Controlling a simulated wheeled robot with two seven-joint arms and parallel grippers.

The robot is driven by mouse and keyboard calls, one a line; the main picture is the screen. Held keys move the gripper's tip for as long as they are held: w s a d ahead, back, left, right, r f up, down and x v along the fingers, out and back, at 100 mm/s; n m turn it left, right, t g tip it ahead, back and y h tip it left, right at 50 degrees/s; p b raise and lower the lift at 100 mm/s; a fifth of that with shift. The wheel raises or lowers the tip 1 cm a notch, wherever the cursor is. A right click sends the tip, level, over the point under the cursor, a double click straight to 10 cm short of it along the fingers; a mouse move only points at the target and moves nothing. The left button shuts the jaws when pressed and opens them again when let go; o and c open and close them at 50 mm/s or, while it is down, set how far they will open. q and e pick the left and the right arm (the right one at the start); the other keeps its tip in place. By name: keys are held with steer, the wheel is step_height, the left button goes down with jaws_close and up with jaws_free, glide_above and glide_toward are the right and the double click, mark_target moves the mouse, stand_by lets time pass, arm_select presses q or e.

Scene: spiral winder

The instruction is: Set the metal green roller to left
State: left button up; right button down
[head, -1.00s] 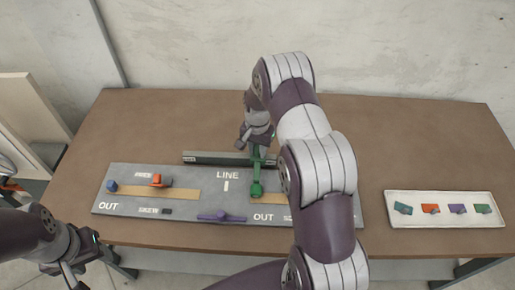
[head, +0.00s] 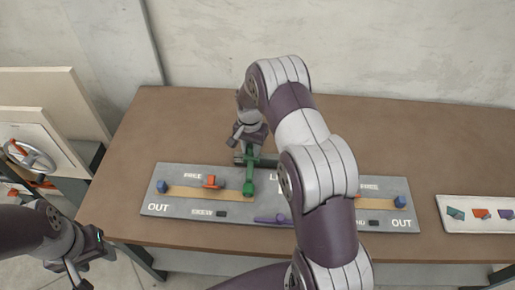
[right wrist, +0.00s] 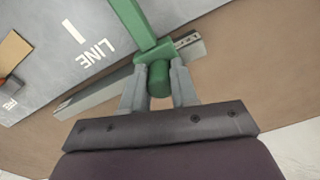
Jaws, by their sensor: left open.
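The green metal roller (head: 248,175) is a green bar with a block at its near end, standing over the grey panel left of the LINE mark in the head view. Its far end is a green cylinder (right wrist: 158,78) in the right wrist view. My right gripper (right wrist: 158,92) has a finger on each side of this cylinder and appears shut on it. In the head view my right gripper (head: 243,143) is at the far edge of the panel (head: 185,207). My left gripper (head: 85,262) is open and empty, low at the left, away from the panel.
Tan strips, blue end blocks and an orange piece (head: 212,181) sit on the panel. A purple bar (head: 270,219) lies at its near edge. A white tray (head: 447,222) with coloured tags is at right. My right arm hides the panel's middle right.

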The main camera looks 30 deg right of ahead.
steer(key=shift+a, duration=0.1)
steer(key=c, duration=0.9)
jaws_free()
steer(key=shift+o, duration=0.2)
steer(key=shift+w+a, duration=0.15)
steer(key=shift+a, duration=0.05)
